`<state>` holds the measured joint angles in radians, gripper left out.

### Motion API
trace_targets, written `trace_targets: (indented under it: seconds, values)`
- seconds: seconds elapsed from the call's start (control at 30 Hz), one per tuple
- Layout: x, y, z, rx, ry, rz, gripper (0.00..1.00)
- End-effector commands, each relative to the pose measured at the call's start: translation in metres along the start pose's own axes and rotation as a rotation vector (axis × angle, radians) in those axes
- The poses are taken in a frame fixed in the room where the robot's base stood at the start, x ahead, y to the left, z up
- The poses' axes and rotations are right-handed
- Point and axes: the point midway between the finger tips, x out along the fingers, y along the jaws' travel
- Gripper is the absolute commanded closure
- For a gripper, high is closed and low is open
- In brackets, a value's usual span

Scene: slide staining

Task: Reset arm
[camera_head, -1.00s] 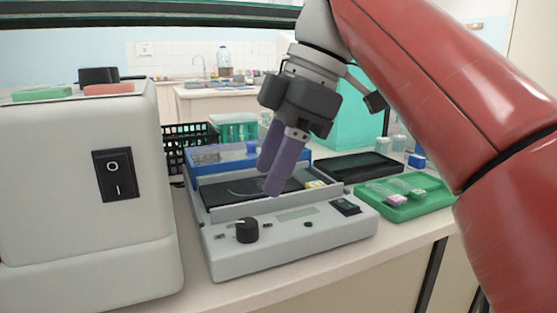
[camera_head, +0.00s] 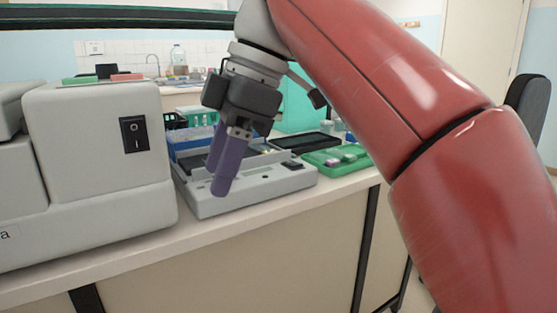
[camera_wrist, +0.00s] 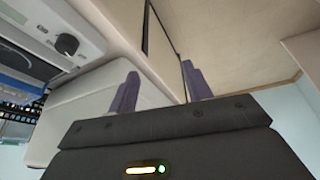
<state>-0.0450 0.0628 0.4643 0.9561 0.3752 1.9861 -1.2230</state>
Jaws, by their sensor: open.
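My gripper (camera_head: 222,170) has two purple fingers pointing down. In the head view it hangs in front of a grey bench device with a dark top and a front panel (camera_head: 250,187). In the wrist view the two fingers of my gripper (camera_wrist: 158,90) stand apart with nothing between them. The device's front panel with its black knob (camera_wrist: 67,44) shows at the upper left there. In the head view the fingers and wrist hide the device's left part and its knob.
A large grey machine with a black switch (camera_head: 134,134) stands at the left on the bench (camera_head: 330,187). A green tray (camera_head: 340,160) with small items and a black tray (camera_head: 305,141) lie right of the device. Floor space is open in front of the bench.

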Motion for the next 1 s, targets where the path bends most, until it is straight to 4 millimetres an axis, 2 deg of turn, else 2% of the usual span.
trace_targets:
  seconds: [0.37, 0.57, 0.67, 0.77, 1.0]
  values:
    - [0.024, -0.001, 0.022, 0.270, -0.061, 0.088, 0.50]
    - [0.044, -0.007, 0.053, 0.512, -0.103, 0.182, 0.50]
    - [0.058, -0.015, 0.077, 0.673, -0.122, 0.251, 0.50]
    - [0.077, -0.029, 0.115, 0.882, -0.135, 0.348, 0.50]
    - [0.137, -0.090, 0.219, 1.392, -0.091, 0.608, 0.50]
